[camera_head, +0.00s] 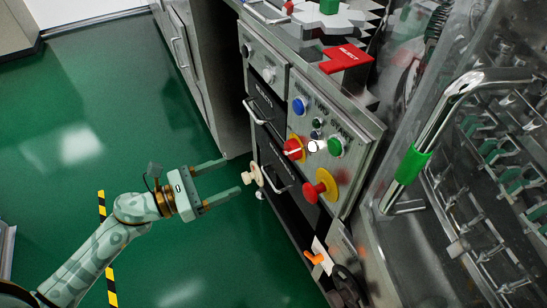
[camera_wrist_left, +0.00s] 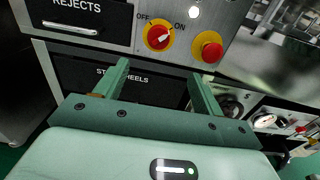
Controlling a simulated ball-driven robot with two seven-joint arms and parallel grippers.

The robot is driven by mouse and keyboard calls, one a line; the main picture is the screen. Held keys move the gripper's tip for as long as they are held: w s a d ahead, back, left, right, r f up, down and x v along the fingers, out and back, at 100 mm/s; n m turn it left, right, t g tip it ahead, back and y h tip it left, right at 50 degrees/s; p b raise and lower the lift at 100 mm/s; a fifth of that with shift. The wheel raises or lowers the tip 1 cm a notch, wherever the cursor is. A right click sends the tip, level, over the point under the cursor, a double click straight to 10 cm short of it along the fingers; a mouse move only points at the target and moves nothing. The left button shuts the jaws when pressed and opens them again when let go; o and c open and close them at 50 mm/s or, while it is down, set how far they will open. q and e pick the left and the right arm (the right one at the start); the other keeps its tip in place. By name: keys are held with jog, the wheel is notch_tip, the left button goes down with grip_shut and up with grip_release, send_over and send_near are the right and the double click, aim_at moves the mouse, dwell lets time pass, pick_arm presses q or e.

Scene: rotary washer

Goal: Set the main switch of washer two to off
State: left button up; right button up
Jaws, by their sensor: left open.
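The main switch is a red rotary knob (camera_head: 293,148) on a yellow plate on the metal control panel. In the left wrist view the red knob (camera_wrist_left: 158,37) sits between the labels OFF, at its upper left, and ON, at its upper right; its white pointer is turned toward ON. My left gripper (camera_head: 232,177) is open and empty, in front of the cabinet and apart from the knob. In the wrist view its fingers (camera_wrist_left: 160,70) point toward the panel, below the knob. No washer number is readable. My right gripper is not in view.
A red mushroom button (camera_head: 320,188) on yellow sits beside the switch. Blue (camera_head: 299,105) and green (camera_head: 336,146) buttons are close by. A beige round handle (camera_head: 252,175) is near my fingertips. Drawer handles (camera_head: 272,180) stick out.

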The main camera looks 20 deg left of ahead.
aim_at(285, 151)
pick_arm(q)
jog(key=x, duration=0.8)
jog(key=b+x, duration=0.1)
jog(key=x, duration=0.7)
jog(key=shift+w+a+r, duration=0.1)
jog(key=shift+r, duration=0.15)
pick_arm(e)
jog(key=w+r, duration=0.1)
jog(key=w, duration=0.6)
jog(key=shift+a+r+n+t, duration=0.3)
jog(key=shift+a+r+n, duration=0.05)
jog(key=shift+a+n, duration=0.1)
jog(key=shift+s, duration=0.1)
pick_arm(q)
jog(key=c, duration=1)
